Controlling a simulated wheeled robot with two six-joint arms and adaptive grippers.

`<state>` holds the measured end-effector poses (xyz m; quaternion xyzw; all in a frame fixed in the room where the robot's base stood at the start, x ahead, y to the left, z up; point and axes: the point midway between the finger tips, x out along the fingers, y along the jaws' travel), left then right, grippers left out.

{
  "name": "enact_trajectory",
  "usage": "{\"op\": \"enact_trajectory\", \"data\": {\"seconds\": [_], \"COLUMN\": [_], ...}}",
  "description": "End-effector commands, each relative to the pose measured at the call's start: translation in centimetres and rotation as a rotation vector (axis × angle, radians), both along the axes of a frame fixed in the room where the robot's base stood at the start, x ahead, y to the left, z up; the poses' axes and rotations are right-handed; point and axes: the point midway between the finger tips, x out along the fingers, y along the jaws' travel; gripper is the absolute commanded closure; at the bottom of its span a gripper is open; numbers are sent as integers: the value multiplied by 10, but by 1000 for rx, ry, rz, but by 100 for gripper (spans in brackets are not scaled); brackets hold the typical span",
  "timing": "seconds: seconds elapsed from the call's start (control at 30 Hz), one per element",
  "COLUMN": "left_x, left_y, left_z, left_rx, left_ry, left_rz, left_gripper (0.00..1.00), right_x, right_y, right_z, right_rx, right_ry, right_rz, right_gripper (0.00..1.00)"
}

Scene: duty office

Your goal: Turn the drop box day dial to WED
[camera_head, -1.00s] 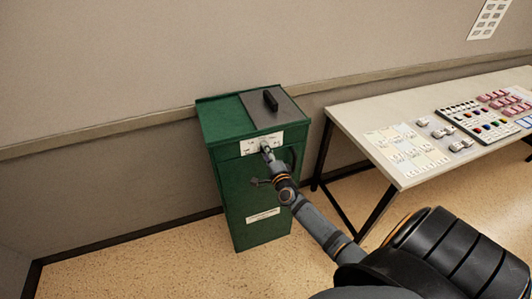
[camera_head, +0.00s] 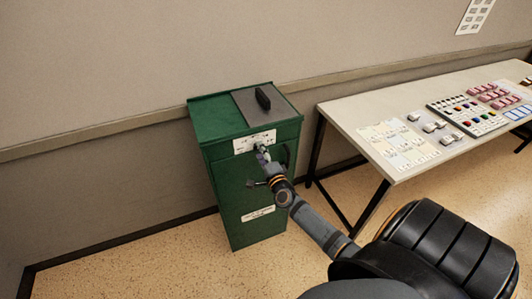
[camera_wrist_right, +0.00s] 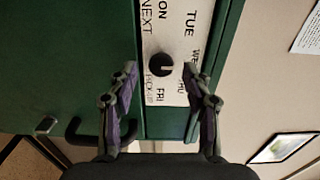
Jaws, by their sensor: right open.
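The green drop box (camera_head: 235,190) stands against the wall, with a white label plate (camera_head: 245,142) high on its front. In the right wrist view, the round black day dial (camera_wrist_right: 161,65) sits on this plate (camera_wrist_right: 180,15). Day names including TUE, WED and FRI surround it. A small light mark shows on the dial's right side; I cannot tell exactly which day it points to. My right gripper (camera_wrist_right: 161,72) is open, its fingers on either side of the dial with gaps visible. In the head view my right gripper (camera_head: 260,152) hides the dial. My left gripper is not in view.
A dark handle (camera_head: 263,98) stands on the box's grey top panel. To the right is a table (camera_head: 345,118) with cards (camera_head: 395,143), a tray of coloured pieces (camera_head: 468,116) and pink blocks. Floor is clear left of the box.

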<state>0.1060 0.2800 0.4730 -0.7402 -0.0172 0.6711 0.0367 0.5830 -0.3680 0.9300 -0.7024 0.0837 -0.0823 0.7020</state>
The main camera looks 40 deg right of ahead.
Motion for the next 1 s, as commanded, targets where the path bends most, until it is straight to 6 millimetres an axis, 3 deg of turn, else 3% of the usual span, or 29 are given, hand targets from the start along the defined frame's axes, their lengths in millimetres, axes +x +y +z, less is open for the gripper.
{"op": "enact_trajectory", "data": {"seconds": [0.2, 0.43, 1.0], "left_x": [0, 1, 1], "left_y": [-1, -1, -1], "left_z": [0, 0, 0], "left_rx": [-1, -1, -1], "left_ry": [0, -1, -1], "left_rz": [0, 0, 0], "left_gripper": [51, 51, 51], "right_x": [-54, -93, -100], "right_y": [13, 22, 24], "right_z": [-1, -1, 0], "right_rx": [0, -1, 1], "right_ry": [4, 2, 0], "right_rz": [1, 0, -1], "right_gripper": [50, 50, 50]}}
